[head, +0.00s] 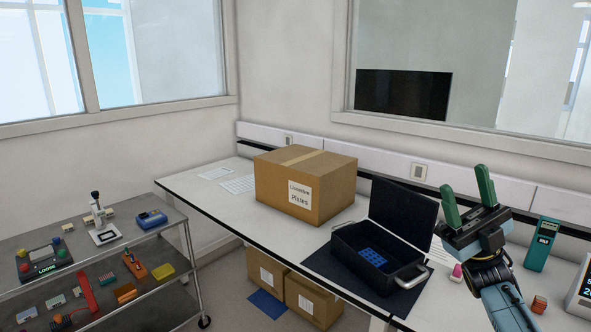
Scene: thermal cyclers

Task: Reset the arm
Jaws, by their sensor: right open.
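My right gripper (468,196) is raised over the right part of the white bench, its two green fingers pointing up and apart. It is open with nothing between the fingers. My right arm comes in from the lower right. The gripper is to the right of the black open case (405,212) and appears to touch nothing. My left gripper is not in view.
A cardboard box (277,194) stands on the bench (195,190). The case holds a blue rack (372,257). A teal device (541,244) and a pink item (457,271) are near my right arm. A cluttered cart (190,262) stands at left; boxes (312,301) sit below.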

